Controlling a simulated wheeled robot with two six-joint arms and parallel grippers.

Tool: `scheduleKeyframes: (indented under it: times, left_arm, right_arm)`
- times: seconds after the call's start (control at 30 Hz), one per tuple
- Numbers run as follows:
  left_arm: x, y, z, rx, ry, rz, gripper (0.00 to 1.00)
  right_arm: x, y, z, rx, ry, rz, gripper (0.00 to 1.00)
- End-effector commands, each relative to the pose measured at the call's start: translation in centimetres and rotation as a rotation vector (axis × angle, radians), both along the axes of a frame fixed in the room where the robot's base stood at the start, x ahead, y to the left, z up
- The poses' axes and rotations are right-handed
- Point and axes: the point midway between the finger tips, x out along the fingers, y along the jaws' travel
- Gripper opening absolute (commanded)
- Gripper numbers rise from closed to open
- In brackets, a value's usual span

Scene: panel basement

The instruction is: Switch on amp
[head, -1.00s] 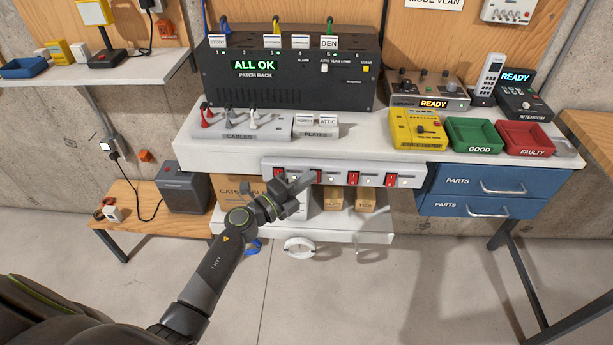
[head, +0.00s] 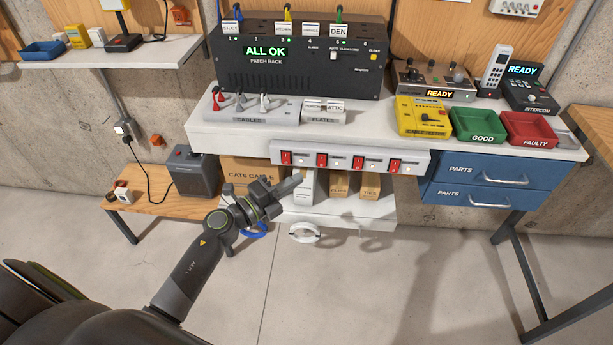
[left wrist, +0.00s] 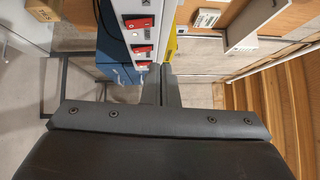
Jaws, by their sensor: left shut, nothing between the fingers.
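A silver box with knobs and a lit READY display (head: 436,80) stands at the back right of the bench; its name is too small to read, so I cannot tell if it is the amp. A white switch strip (head: 347,158) with several red rocker switches runs along the bench's front edge. Its labels are unreadable. My left gripper (head: 298,181) is shut and empty, just below the strip's left part and apart from it. In the left wrist view, the shut fingers (left wrist: 162,84) point beside the strip's red switches (left wrist: 140,35). My right gripper is not in view.
A black patch rack (head: 300,65) showing ALL OK stands on the bench. A yellow tester (head: 423,117), green GOOD tray (head: 478,126) and red FAULTY tray (head: 530,130) are at right. Blue PARTS drawers (head: 485,185) hang below. A lower shelf (head: 345,215) holds boxes behind my gripper.

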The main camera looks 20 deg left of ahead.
Motion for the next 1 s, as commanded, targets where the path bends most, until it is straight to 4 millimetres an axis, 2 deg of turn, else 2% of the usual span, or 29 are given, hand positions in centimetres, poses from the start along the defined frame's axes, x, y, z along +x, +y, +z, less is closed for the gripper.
scheduleKeyframes:
  times: [0.13, 0.3, 0.5, 0.87, 0.97, 1.0]
  left_arm:
    - [-2.3, 1.3, 0.0, 0.004, 0.001, 0.0, 0.0]
    - [-3.5, 1.9, 0.3, 0.001, 0.0, 0.0, 0.0]
    - [-3.7, 2.0, 0.4, 0.0, 0.0, 0.0, 0.0]
    - [-3.7, 2.0, 0.4, 0.0, 0.0, 0.0, 0.0]
    - [-3.6, 2.3, -0.2, -0.018, 0.017, 0.013, 0.0]
    - [-3.6, 2.7, -1.0, -0.042, 0.038, 0.029, 0.0]
  right_arm:
    - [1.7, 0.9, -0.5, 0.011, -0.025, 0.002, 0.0]
    - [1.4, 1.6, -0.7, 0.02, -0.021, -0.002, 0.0]
    - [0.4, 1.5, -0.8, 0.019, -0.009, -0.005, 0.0]
    - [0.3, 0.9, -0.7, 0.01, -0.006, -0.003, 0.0]
    - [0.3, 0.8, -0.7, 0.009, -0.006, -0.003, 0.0]
    - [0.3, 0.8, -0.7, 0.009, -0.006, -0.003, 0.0]
